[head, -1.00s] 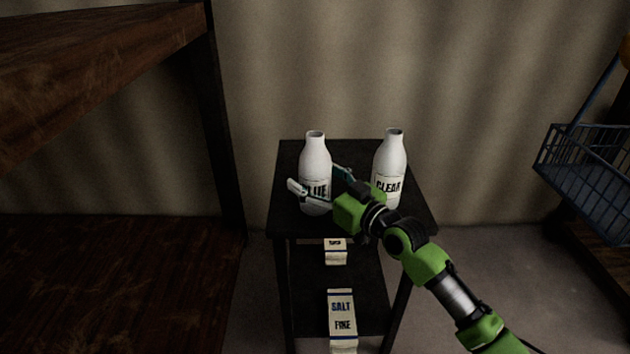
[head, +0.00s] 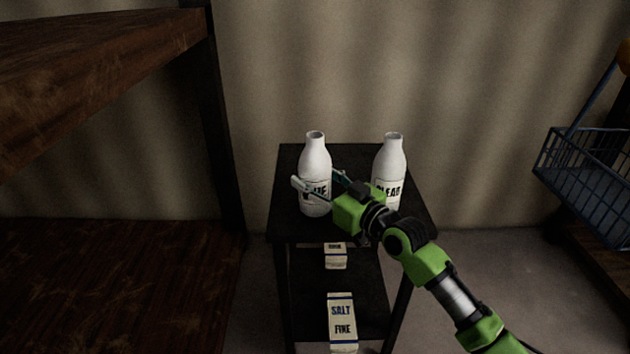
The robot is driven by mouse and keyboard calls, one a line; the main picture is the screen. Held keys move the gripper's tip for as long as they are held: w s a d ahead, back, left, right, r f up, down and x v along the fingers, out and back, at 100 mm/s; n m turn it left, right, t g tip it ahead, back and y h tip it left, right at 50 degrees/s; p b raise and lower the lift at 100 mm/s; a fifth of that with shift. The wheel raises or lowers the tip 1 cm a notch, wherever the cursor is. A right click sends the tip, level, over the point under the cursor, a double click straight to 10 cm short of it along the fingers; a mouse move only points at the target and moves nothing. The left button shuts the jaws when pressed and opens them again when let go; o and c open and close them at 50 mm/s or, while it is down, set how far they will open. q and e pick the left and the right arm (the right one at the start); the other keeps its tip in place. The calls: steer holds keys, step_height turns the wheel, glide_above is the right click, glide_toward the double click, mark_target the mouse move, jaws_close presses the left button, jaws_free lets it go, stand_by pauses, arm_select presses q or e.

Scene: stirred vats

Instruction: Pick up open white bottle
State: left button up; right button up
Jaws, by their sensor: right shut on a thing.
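Two open white bottles stand upright on the top of a small dark shelf stand. The left white bottle (head: 315,158) has a label partly hidden by my gripper, with "UE" readable. The right white bottle (head: 389,158) is labelled "CLEAR", partly covered by my arm. My right gripper (head: 318,187) is shut on the left bottle, its fingers around the body at label height. The bottle looks upright and at the stand's top; I cannot tell whether it touches. My left gripper is not in view.
The dark stand (head: 285,222) has a lower shelf with a small carton (head: 335,257) and a "SALT FINE" carton (head: 342,318). A wooden table (head: 90,75) is at the left. A blue wire basket (head: 590,185) is at the right. A curtain-like wall is behind.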

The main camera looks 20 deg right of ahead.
step_height(320, 180, up, 3)
steer(key=shift+f+p, duration=0.1)
steer(key=shift+p, duration=0.3)
arm_select(q)
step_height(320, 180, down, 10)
steer(key=p, duration=0.1)
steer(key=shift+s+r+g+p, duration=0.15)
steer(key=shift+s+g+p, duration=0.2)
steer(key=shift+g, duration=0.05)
arm_select(e)
steer(key=s+d+r, duration=0.8)
steer(key=s+r, duration=0.1)
steer(key=s, duration=0.2)
steer(key=shift+d+r, duration=0.2)
steer(key=shift+d, duration=0.05)
